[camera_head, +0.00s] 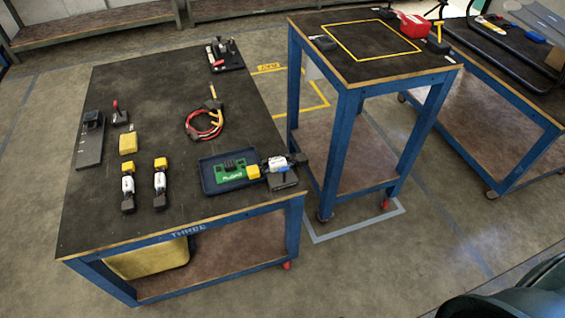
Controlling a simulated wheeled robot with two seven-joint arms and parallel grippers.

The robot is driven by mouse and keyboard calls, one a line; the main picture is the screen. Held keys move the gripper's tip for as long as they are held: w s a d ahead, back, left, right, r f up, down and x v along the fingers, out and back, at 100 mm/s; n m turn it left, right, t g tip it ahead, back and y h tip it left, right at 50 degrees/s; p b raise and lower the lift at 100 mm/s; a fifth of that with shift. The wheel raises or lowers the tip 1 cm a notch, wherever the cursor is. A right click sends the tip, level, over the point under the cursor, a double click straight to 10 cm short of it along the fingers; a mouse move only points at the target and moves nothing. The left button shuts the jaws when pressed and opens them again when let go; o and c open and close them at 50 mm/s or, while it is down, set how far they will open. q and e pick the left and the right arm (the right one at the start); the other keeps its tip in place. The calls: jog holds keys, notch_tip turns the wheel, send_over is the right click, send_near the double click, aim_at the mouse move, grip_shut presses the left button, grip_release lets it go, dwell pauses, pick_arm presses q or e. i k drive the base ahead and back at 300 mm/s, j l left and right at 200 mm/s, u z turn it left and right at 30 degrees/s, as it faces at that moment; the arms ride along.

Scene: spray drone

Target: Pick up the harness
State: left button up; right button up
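The harness (204,124) is a loose coil of red, yellow and black cable. It lies flat on the black top of the left workbench (160,90), right of the middle. A straight yellow end with a dark connector sticks up from the coil toward the back. Neither of my grippers shows in the head view, so nothing is seen touching the harness.
A dark tray (207,181) with a green circuit board (229,172) sits in front of the harness. A yellow block (128,143) lies to its left. A taller blue-framed table (345,75) stands to the right. Bare benchtop surrounds the coil.

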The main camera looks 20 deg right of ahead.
aim_at(301, 160)
jog(key=i+j, duration=0.15)
jog(key=j, duration=0.2)
jog(key=i+j, duration=0.1)
jog(key=j, duration=0.2)
jog(key=i+j, duration=0.15)
jog(key=j, duration=0.2)
jog(key=i+j, duration=0.1)
jog(key=j, duration=0.25)
jog(key=z, duration=2.2)
